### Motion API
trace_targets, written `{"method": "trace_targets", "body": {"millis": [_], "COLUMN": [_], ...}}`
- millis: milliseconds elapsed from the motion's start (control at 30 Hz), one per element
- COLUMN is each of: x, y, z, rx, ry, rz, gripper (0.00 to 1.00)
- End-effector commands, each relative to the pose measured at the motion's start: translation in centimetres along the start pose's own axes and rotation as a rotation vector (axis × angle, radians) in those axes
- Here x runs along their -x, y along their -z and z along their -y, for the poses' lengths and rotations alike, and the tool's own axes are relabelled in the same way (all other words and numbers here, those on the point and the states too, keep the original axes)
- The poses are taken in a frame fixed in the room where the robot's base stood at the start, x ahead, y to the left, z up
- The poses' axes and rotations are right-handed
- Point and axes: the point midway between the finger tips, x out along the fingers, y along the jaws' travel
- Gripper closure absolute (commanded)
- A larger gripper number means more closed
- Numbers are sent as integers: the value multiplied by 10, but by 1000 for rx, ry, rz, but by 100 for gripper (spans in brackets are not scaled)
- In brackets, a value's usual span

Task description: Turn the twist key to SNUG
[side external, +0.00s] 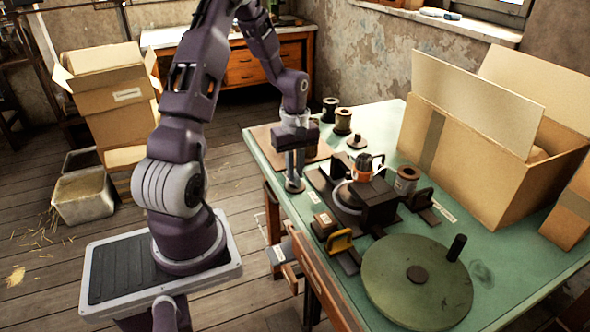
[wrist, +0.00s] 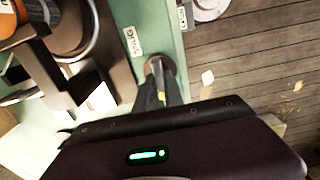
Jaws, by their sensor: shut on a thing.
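The twist key (side external: 295,187) stands at the left edge of the green table, with its round base showing around my fingertips. My gripper (side external: 295,178) points straight down and is shut on it. In the wrist view, the key's round brown base (wrist: 153,63) shows beyond my gripper (wrist: 160,80), with a small yellow patch between the fingers. The fingers hide most of the key, so its angle is hard to read. A white SNUG label (wrist: 132,42) lies beside the base, up and to the left in that view.
The dark press (side external: 365,202) with an orange-topped part stands just right of my gripper. A big green handwheel (side external: 405,290) with a black handle fills the table's front. Spools (side external: 343,121) stand behind, and an open cardboard box (side external: 480,160) is at the right.

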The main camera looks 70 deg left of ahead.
Motion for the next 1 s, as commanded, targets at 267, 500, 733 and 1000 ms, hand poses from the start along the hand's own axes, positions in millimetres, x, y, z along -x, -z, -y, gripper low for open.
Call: {"method": "trace_targets", "body": {"millis": [267, 500, 733, 1000], "x": [1, 1, 1, 1], "y": [0, 0, 0, 0], "z": [0, 0, 0, -1], "rx": [-138, -355, -574, -831], "ry": [-1, 0, -1, -1], "rz": [-1, -1, -2, -2], "gripper": [100, 100, 100, 100]}}
